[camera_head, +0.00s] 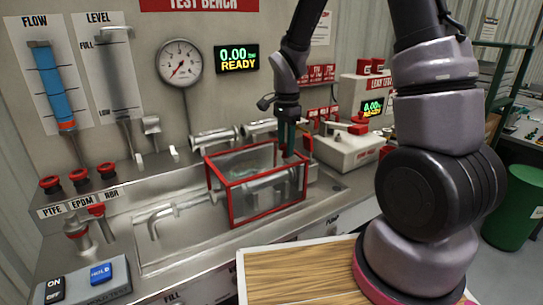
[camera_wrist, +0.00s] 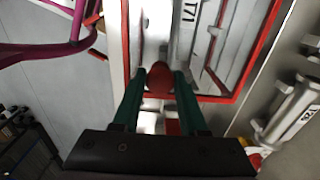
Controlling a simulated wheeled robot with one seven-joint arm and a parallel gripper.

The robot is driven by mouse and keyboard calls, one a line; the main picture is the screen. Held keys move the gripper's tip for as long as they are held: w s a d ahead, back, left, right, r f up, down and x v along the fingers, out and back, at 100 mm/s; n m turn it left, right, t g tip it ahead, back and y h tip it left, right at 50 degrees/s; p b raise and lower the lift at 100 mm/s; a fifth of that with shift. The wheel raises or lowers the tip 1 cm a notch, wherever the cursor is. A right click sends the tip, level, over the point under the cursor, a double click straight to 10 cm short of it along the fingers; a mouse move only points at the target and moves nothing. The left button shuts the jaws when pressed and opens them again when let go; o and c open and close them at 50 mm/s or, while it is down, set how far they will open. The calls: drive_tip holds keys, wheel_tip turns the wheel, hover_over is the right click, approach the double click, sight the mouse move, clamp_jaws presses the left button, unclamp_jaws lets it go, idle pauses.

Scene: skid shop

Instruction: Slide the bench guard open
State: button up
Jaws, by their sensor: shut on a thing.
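The bench guard (camera_head: 268,176) is a clear box with a red frame, standing over the metal sink-like bed of the test bench. In the wrist view its red frame (camera_wrist: 262,45) runs along the right side. My gripper (camera_head: 289,140) reaches down at the guard's far right corner. In the wrist view the green fingers of my gripper (camera_wrist: 158,92) are closed on the guard's red knob (camera_wrist: 158,76), which sits between the tips. In the head view the fingers mostly hide this knob.
Metal pipes and fittings (camera_head: 175,213) lie in the bed, left of the guard. Red-handled valves (camera_head: 97,212) stand at the left. A white leak-test box (camera_head: 345,150) is close to the guard's right. A wooden board (camera_head: 300,275) lies in front. A green bin (camera_head: 515,205) stands right.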

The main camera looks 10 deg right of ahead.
sight(252, 167)
drive_tip(key=shift+s+a, duration=0.1)
drive_tip(key=shift+a, duration=0.35)
drive_tip(key=shift+s+a, duration=0.35)
drive_tip(key=shift+a, duration=0.4)
drive_tip(key=shift+s+a, duration=0.3)
drive_tip(key=shift+a, duration=0.55)
drive_tip(key=shift+s+a, duration=0.35)
drive_tip(key=shift+a, duration=0.45)
drive_tip(key=shift+s+a, duration=0.3)
drive_tip(key=shift+a, duration=0.55)
drive_tip(key=shift+s+a, duration=0.35)
drive_tip(key=shift+a, duration=0.4)
drive_tip(key=shift+s+a, duration=0.35)
drive_tip(key=shift+a, duration=0.5)
